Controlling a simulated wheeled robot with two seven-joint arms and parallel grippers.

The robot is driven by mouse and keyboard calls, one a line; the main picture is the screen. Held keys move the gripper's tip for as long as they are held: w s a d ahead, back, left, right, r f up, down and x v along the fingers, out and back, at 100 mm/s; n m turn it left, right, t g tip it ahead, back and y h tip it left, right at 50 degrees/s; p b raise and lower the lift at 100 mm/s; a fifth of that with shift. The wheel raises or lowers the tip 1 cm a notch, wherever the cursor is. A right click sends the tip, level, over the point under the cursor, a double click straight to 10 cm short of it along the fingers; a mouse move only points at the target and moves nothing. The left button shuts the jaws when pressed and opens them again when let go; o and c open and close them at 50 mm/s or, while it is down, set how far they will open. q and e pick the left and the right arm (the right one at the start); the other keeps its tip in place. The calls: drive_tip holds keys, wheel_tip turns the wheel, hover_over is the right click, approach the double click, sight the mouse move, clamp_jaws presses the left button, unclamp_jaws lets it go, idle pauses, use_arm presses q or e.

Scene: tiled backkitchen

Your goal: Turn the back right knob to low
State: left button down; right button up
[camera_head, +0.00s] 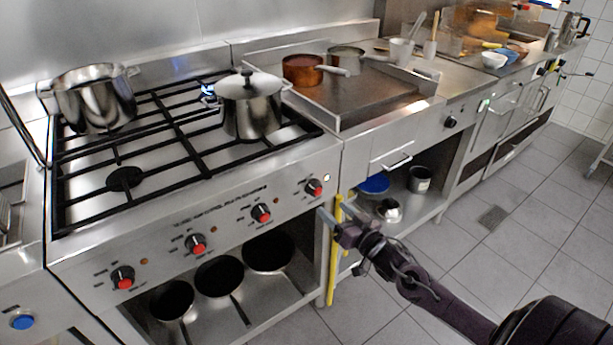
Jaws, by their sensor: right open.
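The stove (190,200) has a row of red-and-black knobs on its front panel: a far-left knob (122,277), a second knob (195,244), a third knob (261,212) and a far-right knob (313,187). Which of them is the back right knob cannot be read from the labels. A small blue flame (208,90) shows at the back right burner, behind the lidded pot (250,108). My right gripper (331,214) is open and empty, just below and right of the far-right knob, apart from it. My left gripper is out of view.
A large steel pot (95,98) stands on the back left of the stove. Copper (302,69) and steel saucepans sit on the griddle to the right. A yellow upright bar (333,275) is close behind my right gripper.

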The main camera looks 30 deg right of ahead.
sight(319, 193)
drive_tip(key=shift+w+a+r+b, duration=0.15)
drive_tip(key=shift+w+r, duration=0.05)
drive_tip(key=shift+w, duration=1.75)
drive_tip(key=shift+w+a+r+b, duration=0.1)
drive_tip(key=shift+w+r+b, duration=0.05)
drive_tip(key=shift+w, duration=1.8)
drive_tip(key=c, duration=1)
